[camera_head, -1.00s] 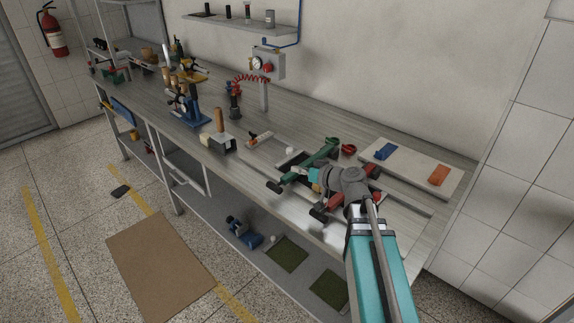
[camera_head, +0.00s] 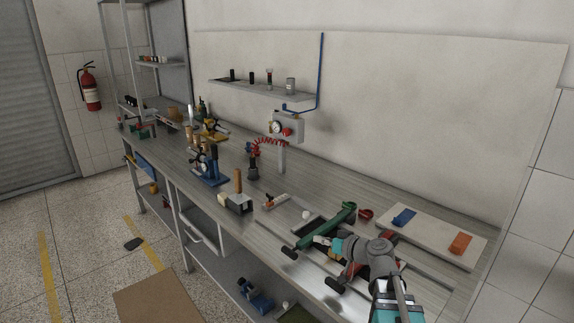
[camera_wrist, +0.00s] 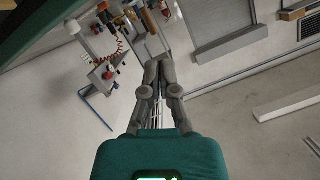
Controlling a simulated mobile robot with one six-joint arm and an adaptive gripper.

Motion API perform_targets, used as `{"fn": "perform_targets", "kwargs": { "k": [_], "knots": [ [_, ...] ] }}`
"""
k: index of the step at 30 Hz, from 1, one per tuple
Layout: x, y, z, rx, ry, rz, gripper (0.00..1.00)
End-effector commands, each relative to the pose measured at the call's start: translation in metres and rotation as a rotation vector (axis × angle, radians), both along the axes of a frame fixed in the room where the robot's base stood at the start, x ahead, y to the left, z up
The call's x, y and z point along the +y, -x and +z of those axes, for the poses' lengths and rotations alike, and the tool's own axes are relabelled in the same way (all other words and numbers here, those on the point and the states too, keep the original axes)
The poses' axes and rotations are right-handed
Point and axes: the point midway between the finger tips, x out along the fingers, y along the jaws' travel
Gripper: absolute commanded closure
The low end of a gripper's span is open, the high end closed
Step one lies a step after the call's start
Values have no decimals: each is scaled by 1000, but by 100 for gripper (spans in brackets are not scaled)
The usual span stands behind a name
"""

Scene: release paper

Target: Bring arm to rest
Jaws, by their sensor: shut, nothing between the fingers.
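My gripper (camera_wrist: 158,68) shows in the wrist view as two dark grey fingers closed together, with nothing visible between them. The teal wrist body fills the bottom of that view. In the head view my arm (camera_head: 397,300), teal with grey joints, reaches in from the lower right, low over the right part of the workbench (camera_head: 335,175). The fingers are hard to make out there against the tools. A green-bodied tool (camera_head: 335,222) lies close beside the arm's grey joint. I cannot tell whether they touch.
A pale board (camera_head: 432,235) with a blue block (camera_head: 404,217) and an orange block (camera_head: 460,243) lies right of my arm. A gauge unit (camera_head: 287,127) and wall shelf (camera_head: 262,91) stand behind. A fire extinguisher (camera_head: 89,87) hangs left. Floor at left is mostly open.

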Motion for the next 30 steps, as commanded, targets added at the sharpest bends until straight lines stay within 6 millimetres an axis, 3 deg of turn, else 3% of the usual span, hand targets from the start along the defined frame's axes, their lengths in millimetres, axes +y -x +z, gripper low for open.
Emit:
{"fn": "perform_targets", "kwargs": {
  "k": [8, 16, 24, 30],
  "knots": [
    [18, 21, -23, 166, 91, 59, 100],
    [27, 58, -61, 462, 268, 76, 100],
    [12, 97, -89, 758, 476, -15, 100],
    [-8, 124, -97, 944, 633, -151, 100]
  ]
}}
